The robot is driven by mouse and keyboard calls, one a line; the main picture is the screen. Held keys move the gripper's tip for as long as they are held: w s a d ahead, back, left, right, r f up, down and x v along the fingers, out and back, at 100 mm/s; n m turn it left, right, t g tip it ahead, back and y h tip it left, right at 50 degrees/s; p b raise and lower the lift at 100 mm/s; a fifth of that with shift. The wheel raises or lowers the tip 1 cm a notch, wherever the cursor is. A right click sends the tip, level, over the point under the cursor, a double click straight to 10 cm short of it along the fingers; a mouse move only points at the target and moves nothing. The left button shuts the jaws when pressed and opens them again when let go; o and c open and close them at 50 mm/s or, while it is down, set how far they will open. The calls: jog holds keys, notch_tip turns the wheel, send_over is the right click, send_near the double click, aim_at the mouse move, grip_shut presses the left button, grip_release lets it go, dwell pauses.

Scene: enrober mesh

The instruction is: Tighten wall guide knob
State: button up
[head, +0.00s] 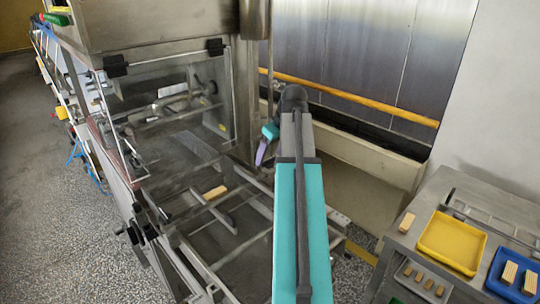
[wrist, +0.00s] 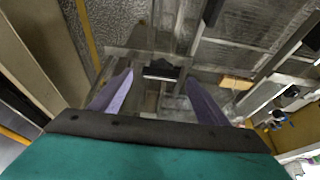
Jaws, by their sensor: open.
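My gripper (head: 264,148) is open and empty, with one purple finger showing beside the wall side of the enrober's mesh conveyor. In the wrist view both purple fingers of my gripper (wrist: 160,76) are spread apart. A small dark block-like part (wrist: 161,71) on a metal bracket appears between the fingertips; it may be the wall guide knob, but I cannot tell for sure, nor whether it touches the fingers. In the head view my arm hides that spot. Black knobs (head: 135,232) show on the conveyor's opposite side.
A tan wafer (head: 214,192) lies on the conveyor between metal guide rails (head: 222,213). A clear hood panel (head: 170,100) stands at left. A yellow rail (head: 350,101) runs along the wall. At right, a steel table (head: 425,200) holds a yellow tray (head: 452,241) and a blue tray (head: 516,272).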

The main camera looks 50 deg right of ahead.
jog(key=shift+w+f, duration=0.2)
jog(key=shift+f, duration=0.35)
jog(key=c, duration=1)
jog(key=shift+c, duration=0.2)
